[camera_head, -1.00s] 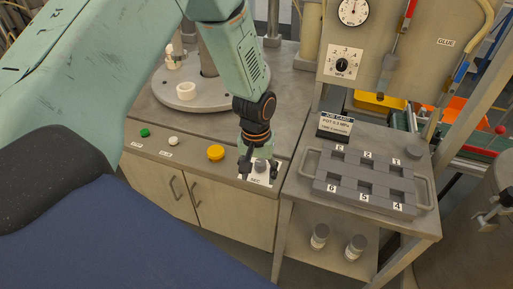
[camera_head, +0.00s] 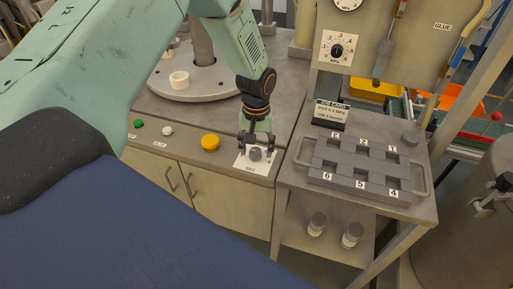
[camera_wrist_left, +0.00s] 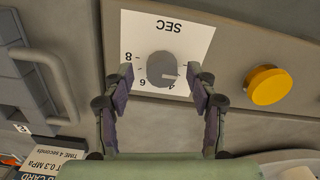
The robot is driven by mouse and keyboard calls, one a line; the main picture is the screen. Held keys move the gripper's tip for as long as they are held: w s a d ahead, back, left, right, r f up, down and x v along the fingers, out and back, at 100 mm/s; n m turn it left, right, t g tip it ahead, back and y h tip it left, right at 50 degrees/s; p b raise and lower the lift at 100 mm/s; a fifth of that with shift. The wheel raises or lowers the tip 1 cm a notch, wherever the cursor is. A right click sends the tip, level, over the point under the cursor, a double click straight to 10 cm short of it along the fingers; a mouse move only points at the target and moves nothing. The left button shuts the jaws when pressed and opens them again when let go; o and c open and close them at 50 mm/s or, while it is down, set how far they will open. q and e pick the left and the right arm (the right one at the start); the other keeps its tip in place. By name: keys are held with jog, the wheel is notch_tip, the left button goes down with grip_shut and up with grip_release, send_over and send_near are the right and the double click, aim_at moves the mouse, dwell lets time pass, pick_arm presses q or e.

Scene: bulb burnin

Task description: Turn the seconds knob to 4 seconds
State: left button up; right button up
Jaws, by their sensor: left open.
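The seconds knob (camera_head: 255,154) is a grey round knob on a white SEC plate (camera_head: 243,163) at the right end of the cabinet top. In the left wrist view the knob (camera_wrist_left: 160,66) shows with the numbers 8, 6 and 4 near it. A pale mark on its face lies on the side toward the 4; its exact setting is hard to tell. My left gripper (camera_head: 257,143) is open at the knob. In the wrist view its fingers (camera_wrist_left: 161,80) stand on either side of the knob, with visible gaps. My right gripper is not in view.
A yellow button (camera_head: 210,143) is left of the plate, then white and green ones. The job card (camera_head: 330,114) reads 0.3 MPa and 4 seconds. A grey numbered tray (camera_head: 342,179) sits on the cart at right. A pressure dial (camera_head: 337,49) is on the panel behind.

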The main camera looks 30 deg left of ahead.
pick_arm(q)
jog(key=shift+s+a, duration=0.2)
jog(key=shift+c, duration=0.5)
jog(key=shift+w+d+f, duration=0.1)
jog(key=shift+w+d, duration=0.05)
jog(key=c, duration=1)
